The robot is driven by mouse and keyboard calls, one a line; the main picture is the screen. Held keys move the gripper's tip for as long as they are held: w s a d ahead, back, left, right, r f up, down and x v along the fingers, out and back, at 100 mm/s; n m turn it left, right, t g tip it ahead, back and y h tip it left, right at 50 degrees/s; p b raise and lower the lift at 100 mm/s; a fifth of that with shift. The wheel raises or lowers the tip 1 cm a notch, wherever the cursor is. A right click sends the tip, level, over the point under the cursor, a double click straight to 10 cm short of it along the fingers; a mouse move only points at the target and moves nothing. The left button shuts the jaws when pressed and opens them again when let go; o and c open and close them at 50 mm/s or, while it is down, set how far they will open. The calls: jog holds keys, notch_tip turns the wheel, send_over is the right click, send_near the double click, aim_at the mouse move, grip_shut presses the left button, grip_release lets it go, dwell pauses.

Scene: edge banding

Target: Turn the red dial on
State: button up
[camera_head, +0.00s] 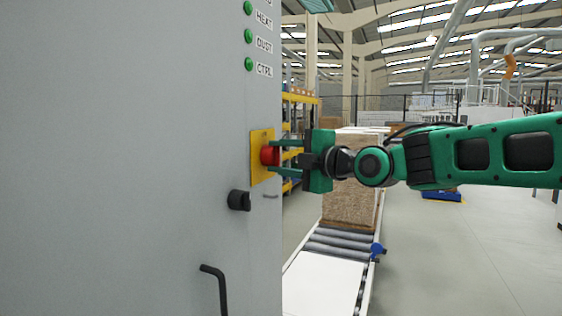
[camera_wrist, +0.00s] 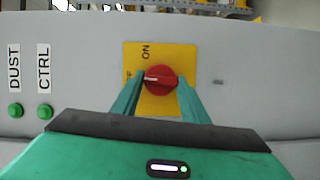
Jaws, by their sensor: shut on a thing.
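The red dial (camera_head: 269,155) sits on a yellow plate (camera_head: 257,174) on the grey cabinet. In the wrist view the dial (camera_wrist: 160,79) shows a white pointer mark toward the left. An ON label (camera_wrist: 146,52) is printed above and left of the dial. Another label at the plate's left is mostly hidden by a finger. My gripper (camera_head: 271,156) comes from the right with one finger above the dial and one below. In the wrist view the two fingers flank the dial left and right, shut on it.
The cabinet face (camera_head: 120,150) fills the left. A black knob (camera_head: 239,200) and a black handle (camera_head: 218,285) stick out below the plate. Green lamps (camera_head: 248,65) sit above. A roller conveyor (camera_head: 345,240) with stacked boards (camera_head: 350,205) stands behind my gripper.

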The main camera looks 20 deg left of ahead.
jog(key=m+g+h, duration=0.1)
jog(key=m, duration=0.2)
jog(key=shift+w+r+m, duration=0.1)
jog(key=shift+m, duration=0.2)
jog(key=m, duration=0.1)
jog(key=m+g, duration=0.1)
jog(key=shift+w+r+m+g+h, duration=0.1)
jog(key=shift+w+m+g+h, duration=0.05)
jog(key=shift+m+g+h, duration=0.2)
jog(key=shift+w+d+r+m+g, duration=0.1)
jog(key=shift+w+m+g, duration=0.05)
jog(key=shift+m+g, duration=0.7)
jog(key=shift+w+r+m+g, duration=0.1)
jog(key=shift+m+g, duration=0.4)
jog(key=shift+m, duration=0.7)
jog(key=shift+w+d+r+m+g, duration=0.1)
jog(key=shift+w+m+g, duration=0.05)
jog(key=shift+m+g, duration=0.7)
jog(key=shift+r+m, duration=0.1)
jog(key=shift+m, duration=0.25)
jog(key=o, duration=1.1)
jog(key=shift+w+a, duration=0.1)
jog(key=shift+c, duration=0.2)
jog(key=v, duration=1)
jog(key=shift+d+r, duration=0.2)
jog(key=shift+d, duration=0.1)
